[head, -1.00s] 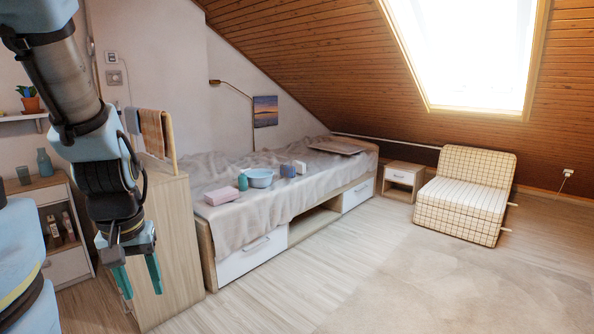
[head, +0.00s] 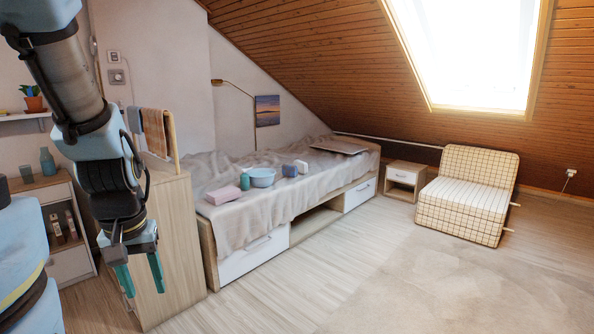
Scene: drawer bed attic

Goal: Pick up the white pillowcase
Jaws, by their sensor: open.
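I cannot pick out the white pillowcase with certainty. A small whitish block-shaped item (head: 301,167) lies on the bed (head: 226,228) beside a blue-grey one, too small to tell if it is folded cloth. My gripper (head: 140,283) hangs pointing down at the left, in front of the wooden cabinet at the bed's near end. Its two teal fingers are apart with nothing between them. It is well away from the items on the bed.
Towels (head: 155,131) hang on a rail above the cabinet (head: 177,250). A nightstand (head: 404,181) and checked chair (head: 467,195) stand right. The floor is clear.

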